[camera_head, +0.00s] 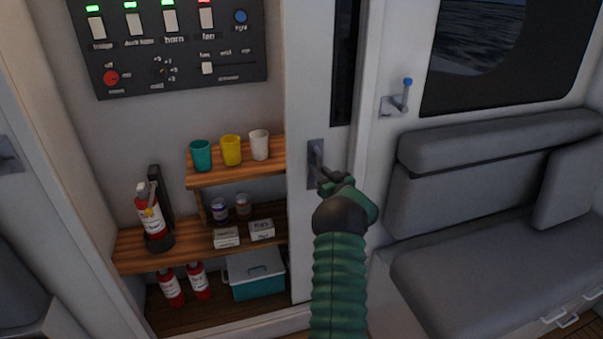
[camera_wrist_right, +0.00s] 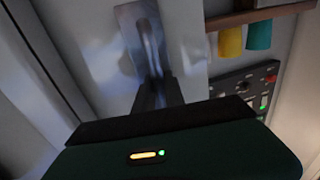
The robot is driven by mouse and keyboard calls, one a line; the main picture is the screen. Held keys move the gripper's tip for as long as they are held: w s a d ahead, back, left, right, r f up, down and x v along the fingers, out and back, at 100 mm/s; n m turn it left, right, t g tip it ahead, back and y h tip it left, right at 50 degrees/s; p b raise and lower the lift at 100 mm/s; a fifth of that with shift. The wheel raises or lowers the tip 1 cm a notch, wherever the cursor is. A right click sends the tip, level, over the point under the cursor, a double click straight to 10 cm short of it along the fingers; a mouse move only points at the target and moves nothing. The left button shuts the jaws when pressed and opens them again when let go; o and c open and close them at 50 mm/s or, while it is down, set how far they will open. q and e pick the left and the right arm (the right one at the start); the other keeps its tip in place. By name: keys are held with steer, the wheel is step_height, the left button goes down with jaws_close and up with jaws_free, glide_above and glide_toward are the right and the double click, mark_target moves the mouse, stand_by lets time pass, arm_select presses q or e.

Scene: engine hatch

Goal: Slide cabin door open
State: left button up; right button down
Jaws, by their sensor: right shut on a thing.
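The white cabin door (camera_head: 307,85) is a tall panel with a dark narrow window, right of the shelves in the head view. It covers the right part of the doorway, and the shelves show to its left. A grey metal handle plate (camera_head: 315,152) sits on it. My right gripper (camera_head: 324,178) is at this handle, shut on its grip. In the right wrist view the dark fingers (camera_wrist_right: 158,92) meet the handle (camera_wrist_right: 148,45). The exact contact is partly hidden by the gripper. My left gripper is not in view.
Left of the door are wooden shelves (camera_head: 150,258) with cups, a fire extinguisher (camera_head: 150,222) and a teal box (camera_head: 257,280). A switch panel (camera_head: 170,45) is above. A grey bench (camera_head: 490,260) and a blue-tipped lever (camera_head: 406,95) are to the right.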

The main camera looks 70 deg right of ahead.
steer(key=shift+s+d, duration=0.7)
steer(key=shift+s, duration=0.1)
steer(key=c, duration=1.4)
jaws_free()
steer(key=v, duration=1.6)
steer(key=shift+s+a, duration=0.2)
steer(key=shift+s, duration=0.05)
steer(key=shift+f, duration=0.1)
